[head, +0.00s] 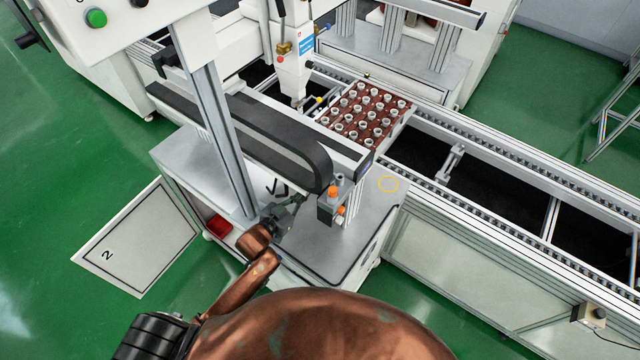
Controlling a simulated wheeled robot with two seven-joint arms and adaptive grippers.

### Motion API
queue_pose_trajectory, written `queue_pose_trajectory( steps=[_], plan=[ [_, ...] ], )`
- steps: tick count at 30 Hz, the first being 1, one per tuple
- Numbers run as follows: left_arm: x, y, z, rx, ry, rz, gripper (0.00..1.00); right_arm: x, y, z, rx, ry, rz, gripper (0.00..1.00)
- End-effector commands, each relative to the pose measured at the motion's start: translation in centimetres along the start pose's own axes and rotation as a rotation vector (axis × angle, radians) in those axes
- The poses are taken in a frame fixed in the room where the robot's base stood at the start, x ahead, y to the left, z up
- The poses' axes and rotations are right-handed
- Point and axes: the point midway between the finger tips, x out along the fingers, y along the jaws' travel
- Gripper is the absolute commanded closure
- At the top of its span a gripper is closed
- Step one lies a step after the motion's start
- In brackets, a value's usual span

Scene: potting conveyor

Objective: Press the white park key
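I cannot make out a white park key. A white control panel (125,22) at the upper left is cut off by the top edge; a green button (96,18) and part of a dark knob show on it. My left gripper (284,205) is over the grey machine table, just left of a small grey box (328,208) with orange knobs. Its fingers are small and dark against the machine, so I cannot tell whether they are open or shut. My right gripper is out of view.
A grey post (222,130) rises beside the black-topped gantry beam (250,130). A brown tray (345,136) of several white-rimmed pieces sits on the conveyor. A red bin (219,227) is on the lower shelf.

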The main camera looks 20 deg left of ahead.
Motion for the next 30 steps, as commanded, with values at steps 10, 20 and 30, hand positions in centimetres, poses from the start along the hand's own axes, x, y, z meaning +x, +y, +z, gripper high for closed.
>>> queue_pose_trajectory(
  steps=[10, 20, 30],
  plan=[
    [6.0, 0.0, -0.2, 0.0, 0.002, 0.0, 1.0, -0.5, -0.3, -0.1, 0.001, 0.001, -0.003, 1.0],
    [10.2, 0.0, 2.2, -0.002, -0.003, -0.001, 1.0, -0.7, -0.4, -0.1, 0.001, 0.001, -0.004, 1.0],
    [10.6, 0.0, 3.9, 0.0, 0.0, 0.0, 1.0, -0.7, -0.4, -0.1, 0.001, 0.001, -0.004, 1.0]
  ],
)
